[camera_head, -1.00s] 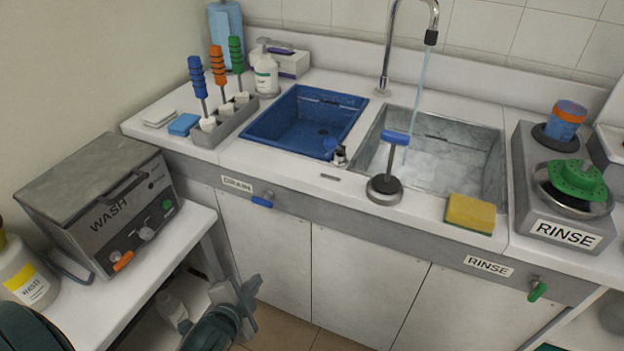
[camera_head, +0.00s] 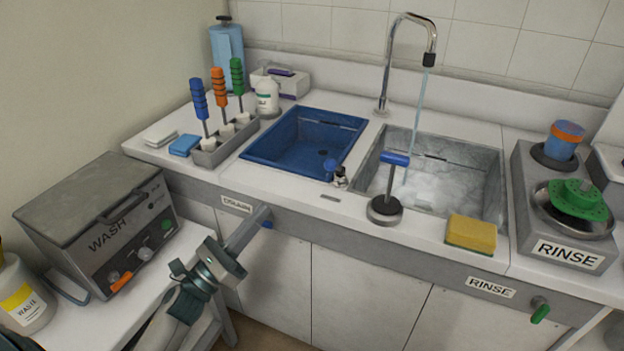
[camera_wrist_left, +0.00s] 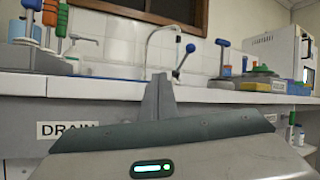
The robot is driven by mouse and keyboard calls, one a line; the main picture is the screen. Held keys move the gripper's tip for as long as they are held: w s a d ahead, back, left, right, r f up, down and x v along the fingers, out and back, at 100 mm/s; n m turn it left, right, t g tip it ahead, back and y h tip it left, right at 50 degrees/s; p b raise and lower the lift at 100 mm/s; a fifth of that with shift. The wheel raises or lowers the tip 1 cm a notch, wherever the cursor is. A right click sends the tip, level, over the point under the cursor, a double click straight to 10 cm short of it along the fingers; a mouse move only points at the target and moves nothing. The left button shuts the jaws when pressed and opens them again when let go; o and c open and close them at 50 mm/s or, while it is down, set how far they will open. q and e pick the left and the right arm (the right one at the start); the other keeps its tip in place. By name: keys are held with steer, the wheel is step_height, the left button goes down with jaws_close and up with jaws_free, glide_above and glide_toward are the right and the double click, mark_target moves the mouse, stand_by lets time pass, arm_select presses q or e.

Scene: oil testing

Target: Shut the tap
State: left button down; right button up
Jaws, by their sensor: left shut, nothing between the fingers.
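The chrome tap (camera_head: 388,55) arches over the grey sink (camera_head: 500,165), and a thin water stream (camera_head: 417,110) falls from its black nozzle. A small blue-knobbed lever (camera_head: 331,165) stands on the rim between the basins. In the left wrist view its blue ball (camera_wrist_left: 190,48) leans up and right, just beyond the fingers, and the spout (camera_wrist_left: 150,45) rises behind. My left gripper (camera_head: 264,213) is shut and empty, in front of the cabinet panel beside the DRAIN label (camera_head: 237,204). It hides most of the blue drain handle (camera_head: 267,225). My right gripper is not in view.
A blue-topped plunger-like tool (camera_head: 387,208) and a yellow sponge (camera_head: 471,233) stand along the sink's front edge. The blue basin (camera_head: 262,153) is left of the sink. The WASH machine (camera_head: 95,225) is at the left. A green RINSE valve (camera_head: 540,309) sticks out at the right.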

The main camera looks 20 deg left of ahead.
mark_target(335, 167)
arm_select(q)
steer(key=m+g+h, duration=0.1)
steer(key=m+h, duration=0.1)
steer(key=m, duration=0.1)
steer(key=s+d+r+m+g+h, duration=0.1)
steer(key=m+h, duration=0.1)
steer(key=m, duration=0.2)
steer(key=s+m+g+h, duration=0.1)
steer(key=m+h, duration=0.2)
steer(key=shift+d+r+m+g, duration=0.15)
steer(key=shift+d+m+g, duration=0.15)
steer(key=shift+d, duration=0.1)
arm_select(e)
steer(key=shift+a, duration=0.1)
